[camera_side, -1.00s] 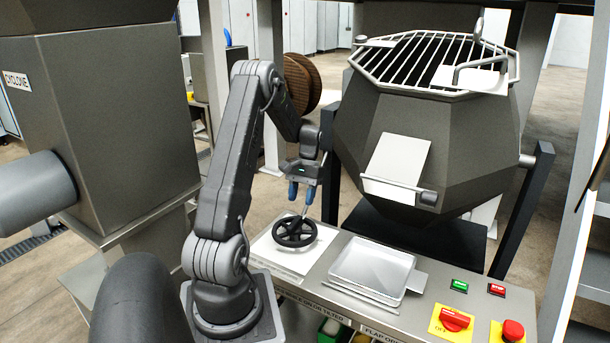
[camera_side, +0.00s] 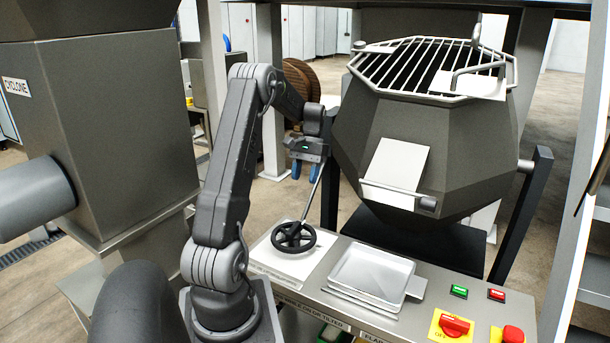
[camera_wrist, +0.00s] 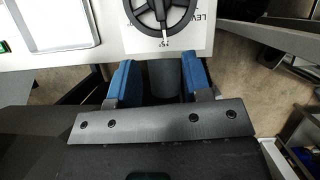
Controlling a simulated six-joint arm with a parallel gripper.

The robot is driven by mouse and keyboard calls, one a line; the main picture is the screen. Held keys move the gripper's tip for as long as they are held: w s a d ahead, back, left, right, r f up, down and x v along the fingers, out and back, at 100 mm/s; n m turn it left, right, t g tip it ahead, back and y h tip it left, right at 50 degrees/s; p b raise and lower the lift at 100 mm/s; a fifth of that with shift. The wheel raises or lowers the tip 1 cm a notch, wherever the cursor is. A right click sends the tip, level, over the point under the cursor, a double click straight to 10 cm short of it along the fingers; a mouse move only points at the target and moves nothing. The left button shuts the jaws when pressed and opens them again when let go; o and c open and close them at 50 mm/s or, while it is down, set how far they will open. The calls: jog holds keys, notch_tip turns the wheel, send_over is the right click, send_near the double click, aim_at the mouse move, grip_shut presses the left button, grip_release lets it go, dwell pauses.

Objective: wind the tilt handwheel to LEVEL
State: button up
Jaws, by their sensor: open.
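The black spoked handwheel (camera_side: 293,237) sits on a white plate (camera_side: 268,258) on the steel bench. My gripper (camera_side: 304,172) is above the wheel, apart from it, with blue fingers spread and empty. In the wrist view the wheel (camera_wrist: 160,8) is cut off by the top edge, ahead of my open gripper (camera_wrist: 157,66). Printing that starts "LEV" shows on the plate beside the wheel, with a small mark that looks like "15" below it. A thin metal rod (camera_side: 315,196) slants up from near the wheel's rim, close to my fingers. The wheel's exact setting cannot be read.
A shallow metal tray (camera_side: 372,274) lies right of the wheel. Green (camera_side: 459,291) and red (camera_side: 496,295) buttons, a red rotary switch (camera_side: 453,325) and a red mushroom button (camera_side: 512,334) are farther right. A faceted drum (camera_side: 440,150) with a grate stands behind the bench.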

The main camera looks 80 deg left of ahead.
aim_at(293, 227)
jog(key=shift+o, duration=1.4)
jog(key=shift+d+m, duration=0.5)
jog(key=shift+m, duration=0.2)
jog(key=o, duration=0.7)
jog(key=d+m+y, duration=0.1)
jog(key=d+m, duration=0.1)
jog(key=m, duration=0.2)
jog(key=d+m+y, duration=0.2)
jog(key=d+m, duration=0.1)
jog(key=m, duration=0.2)
jog(key=d+m+y, duration=0.2)
jog(key=m, duration=0.3)
jog(key=shift+s+d+g, duration=0.2)
jog(key=shift+s+g, duration=0.05)
jog(key=shift+g, duration=0.15)
jog(key=s+f+m, duration=0.1)
jog(key=f, duration=0.3)
jog(key=s+a+f+y, duration=0.1)
jog(key=f, duration=0.3)
jog(key=s+a+f+m, duration=0.1)
jog(key=s+f, duration=0.1)
jog(key=f, duration=0.3)
jog(key=shift+s+a+m, duration=0.1)
jog(key=shift+a+m, duration=0.1)
jog(key=shift+m, duration=0.1)
jog(key=shift+r, duration=0.1)
jog(key=c, duration=0.9)
